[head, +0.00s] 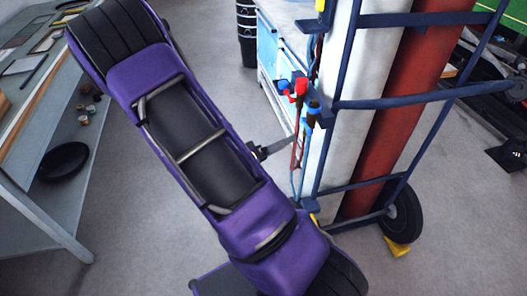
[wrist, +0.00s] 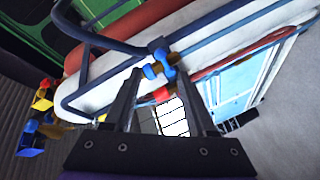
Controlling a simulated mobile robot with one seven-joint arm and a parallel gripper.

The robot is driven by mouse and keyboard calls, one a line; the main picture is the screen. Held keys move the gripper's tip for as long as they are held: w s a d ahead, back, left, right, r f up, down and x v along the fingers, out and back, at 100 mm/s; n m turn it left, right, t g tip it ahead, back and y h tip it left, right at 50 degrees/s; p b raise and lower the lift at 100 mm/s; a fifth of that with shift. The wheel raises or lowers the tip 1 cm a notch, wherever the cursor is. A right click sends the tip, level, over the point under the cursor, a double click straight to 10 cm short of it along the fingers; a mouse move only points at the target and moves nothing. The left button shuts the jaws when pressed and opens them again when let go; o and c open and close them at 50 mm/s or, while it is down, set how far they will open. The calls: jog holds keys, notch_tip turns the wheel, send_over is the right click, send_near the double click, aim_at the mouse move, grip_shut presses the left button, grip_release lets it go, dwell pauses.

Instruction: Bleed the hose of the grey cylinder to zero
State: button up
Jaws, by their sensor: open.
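A pale grey-white cylinder (head: 341,70) stands upright in a blue trolley beside a red cylinder (head: 412,85). Red and blue hoses and fittings hang at its left side, with a red knob (head: 301,87) and a blue fitting (head: 308,124). My gripper (head: 292,138) reaches to these hoses from the left. In the wrist view my gripper (wrist: 160,76) is open, with a small blue fitting (wrist: 153,71) seen between or just beyond its fingertips. A red part (wrist: 162,94) also shows between the fingers. Contact cannot be told. No gauge reading is legible.
The trolley frame (head: 418,98) has blue rails close to my gripper and a black wheel (head: 402,212). A yellow chock (head: 397,247) lies by the wheel. A grey workbench (head: 45,190) stands at left. The floor between bench and trolley is largely clear.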

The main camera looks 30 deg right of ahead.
jog(key=a, duration=0.6)
jog(key=shift+s+a+r, duration=0.3)
jog(key=shift+s+r, duration=0.05)
jog(key=shift+r, duration=0.05)
